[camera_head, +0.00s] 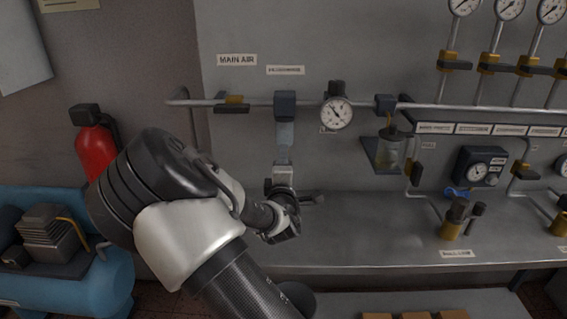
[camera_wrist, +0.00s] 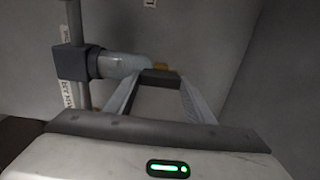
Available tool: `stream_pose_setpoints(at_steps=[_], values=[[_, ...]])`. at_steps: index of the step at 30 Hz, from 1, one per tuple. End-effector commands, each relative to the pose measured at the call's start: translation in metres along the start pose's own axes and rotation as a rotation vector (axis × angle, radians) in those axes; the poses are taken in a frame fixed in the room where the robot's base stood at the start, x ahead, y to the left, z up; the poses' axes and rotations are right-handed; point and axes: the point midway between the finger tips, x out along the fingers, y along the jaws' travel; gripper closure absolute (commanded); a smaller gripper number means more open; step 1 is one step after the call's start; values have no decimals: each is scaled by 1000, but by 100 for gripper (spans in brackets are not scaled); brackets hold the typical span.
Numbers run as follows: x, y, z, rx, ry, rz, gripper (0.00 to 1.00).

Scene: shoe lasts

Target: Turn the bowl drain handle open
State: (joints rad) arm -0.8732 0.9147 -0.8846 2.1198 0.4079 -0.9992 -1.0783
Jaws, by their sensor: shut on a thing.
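The grey bowl (camera_head: 284,136) hangs below a dark block (camera_head: 285,105) on the upper pipe in the head view. In the wrist view the bowl (camera_wrist: 122,65) extends sideways from the block (camera_wrist: 78,63), with a bit of brass (camera_wrist: 160,67) at its end. The dark drain handle (camera_wrist: 158,77) lies by the brass, between my fingertips. My gripper (camera_wrist: 160,82) is shut on this handle. In the head view my gripper (camera_head: 283,176) is just under the bowl, and the handle cannot be made out there.
A gauge (camera_head: 336,113) and a second bowl (camera_head: 391,153) in a bracket are to the right. A brass-based valve (camera_head: 452,220) stands on the grey bench (camera_head: 370,230). A red extinguisher (camera_head: 94,150) and blue tank (camera_head: 110,285) are left. The bench centre is mostly clear.

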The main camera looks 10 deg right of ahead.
Motion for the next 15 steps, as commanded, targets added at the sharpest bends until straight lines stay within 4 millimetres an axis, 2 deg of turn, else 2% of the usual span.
stream_pose_setpoints(at_steps=[15], values=[[0, 0, 0, -32, 1, 0, 74]])
